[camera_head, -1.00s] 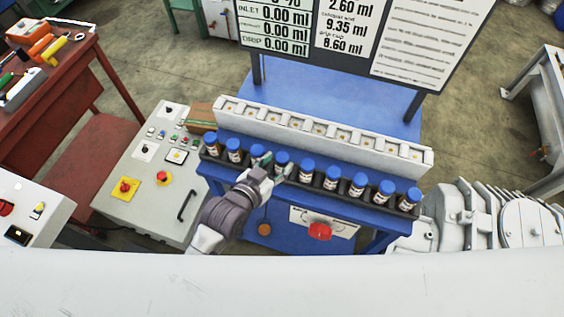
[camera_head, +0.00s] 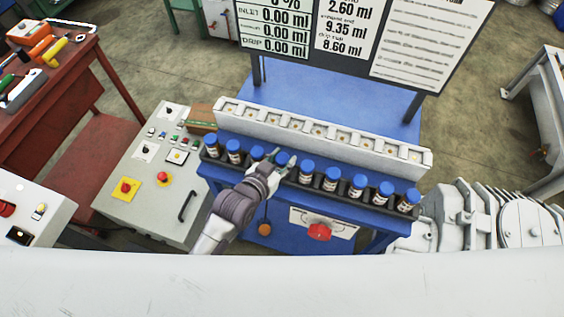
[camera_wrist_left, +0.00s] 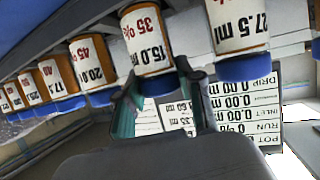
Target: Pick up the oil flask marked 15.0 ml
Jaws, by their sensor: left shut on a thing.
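The oil flask marked 15.0 ml (camera_wrist_left: 147,45) is an amber bottle with a white label, a red 35% and a blue cap. It shows upside down in the left wrist view. My left gripper (camera_wrist_left: 160,98) has its two green-grey fingers on either side of this flask's cap and is shut on it. In the head view my left gripper (camera_head: 280,161) is at the fourth flask from the left in the row, whose blue cap (camera_head: 283,158) shows between the fingers. The flask's body is hidden there by the gripper. It still stands in line with its neighbours. My right gripper is not in view.
Close neighbours are a flask marked 27.5 ml (camera_wrist_left: 237,25) and one marked 20.0 (camera_wrist_left: 92,65). The dark rack (camera_head: 320,186) holds several more blue-capped flasks. Behind it stands a white slotted block (camera_head: 330,138). A sign board (camera_head: 360,40) rises at the back.

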